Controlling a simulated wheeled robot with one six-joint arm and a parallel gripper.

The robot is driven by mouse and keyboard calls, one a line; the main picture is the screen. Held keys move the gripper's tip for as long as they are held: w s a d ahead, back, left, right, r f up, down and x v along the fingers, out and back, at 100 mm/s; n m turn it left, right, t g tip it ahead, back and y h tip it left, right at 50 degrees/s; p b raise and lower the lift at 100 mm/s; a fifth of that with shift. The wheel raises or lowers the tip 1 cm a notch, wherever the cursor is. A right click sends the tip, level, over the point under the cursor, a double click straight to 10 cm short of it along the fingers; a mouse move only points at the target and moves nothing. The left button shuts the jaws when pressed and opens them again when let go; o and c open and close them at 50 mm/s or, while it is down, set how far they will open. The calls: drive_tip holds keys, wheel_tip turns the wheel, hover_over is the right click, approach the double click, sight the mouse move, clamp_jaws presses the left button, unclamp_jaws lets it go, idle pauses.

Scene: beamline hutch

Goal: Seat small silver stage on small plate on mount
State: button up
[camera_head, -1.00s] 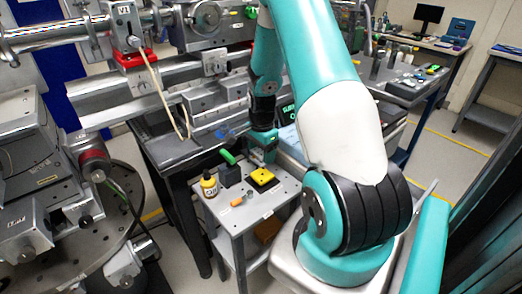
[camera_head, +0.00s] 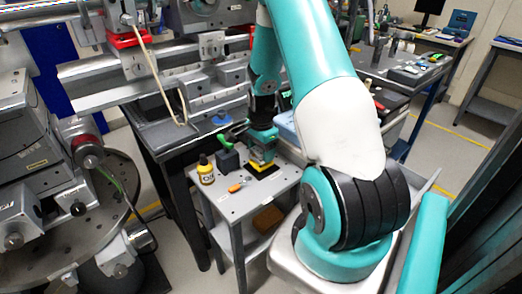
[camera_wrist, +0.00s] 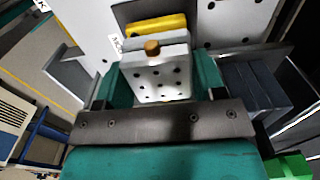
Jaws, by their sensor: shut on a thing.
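My gripper (camera_wrist: 162,85) is shut on the small silver stage (camera_wrist: 160,80), a pale block with several dark holes and a brass knob. The teal fingers are on either side of it. In the head view my gripper (camera_head: 262,152) is low over the small cart's top. A yellow piece on a black base (camera_head: 263,169) lies just beneath; it also shows in the wrist view (camera_wrist: 157,25), partly hidden behind the stage. I cannot tell whether the stage touches it. I cannot pick out the small plate or the mount for certain.
The grey cart top (camera_head: 231,207) bears a yellow bottle (camera_head: 206,172), a dark block (camera_head: 228,161) and an orange-handled item (camera_head: 236,188) left of my gripper. The dark block stands close by in the wrist view (camera_wrist: 255,85). A metal rail bench (camera_head: 190,128) rises behind.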

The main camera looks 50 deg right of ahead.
drive_tip(key=shift+f+b, duration=0.35)
drive_tip(key=shift+f, duration=0.2)
idle(0.4)
drive_tip(key=o, duration=1.3)
drive_tip(key=shift+c, duration=0.2)
drive_tip(key=shift+r, duration=0.1)
wheel_tip(320, 180, up, 17)
drive_tip(key=shift+r+p, duration=0.15)
drive_tip(key=shift+p, duration=0.3)
